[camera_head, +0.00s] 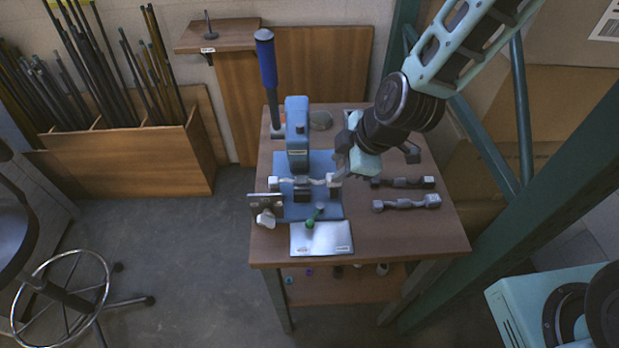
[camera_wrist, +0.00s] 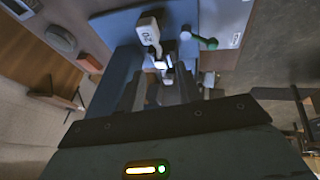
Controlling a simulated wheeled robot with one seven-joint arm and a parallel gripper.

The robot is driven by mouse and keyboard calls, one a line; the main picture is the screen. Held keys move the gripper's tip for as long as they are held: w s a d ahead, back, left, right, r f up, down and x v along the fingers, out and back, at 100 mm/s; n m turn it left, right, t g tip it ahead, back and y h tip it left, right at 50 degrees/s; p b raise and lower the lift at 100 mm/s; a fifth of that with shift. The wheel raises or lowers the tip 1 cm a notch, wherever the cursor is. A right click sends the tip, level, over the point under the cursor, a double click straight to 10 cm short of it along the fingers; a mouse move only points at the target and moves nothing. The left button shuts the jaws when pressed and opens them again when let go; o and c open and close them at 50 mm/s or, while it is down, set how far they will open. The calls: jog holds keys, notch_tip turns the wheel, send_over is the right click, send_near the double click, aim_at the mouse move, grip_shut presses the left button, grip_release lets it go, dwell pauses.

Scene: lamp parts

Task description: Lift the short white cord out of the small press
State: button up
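The small blue press (camera_head: 297,130) stands on the table with its blue base (camera_head: 331,207) below. The short white cord (camera_head: 318,181) lies across the press, with a pale block-like end on each side. In the wrist view one white end (camera_wrist: 147,28) bears dark marks, and the cord runs from it toward the space between my fingers. My gripper (camera_head: 341,168) is low at the press's right side, close to the cord's right end. In the wrist view my gripper (camera_wrist: 163,80) has its fingers apart, with the cord just beyond the tips. Whether they touch it is unclear.
Two darker cords, an upper one (camera_head: 403,182) and a lower one (camera_head: 408,202), lie on the table at right. A green-knobbed lever (camera_head: 314,215) and a pale plate (camera_head: 321,240) are at the front. The press's blue-gripped handle (camera_head: 266,62) rises at the back left.

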aim_at(320, 181)
jog(key=shift+w+p+x, duration=0.15)
jog(key=shift+p+x, duration=0.5)
jog(key=shift+x, duration=1.5)
jog(key=shift+w+p+x, duration=0.1)
jog(key=shift+p+x, duration=0.5)
jog(key=shift+x, duration=1.55)
jog(key=shift+d, duration=0.15)
jog(key=shift+c, duration=0.3)
grip_shut()
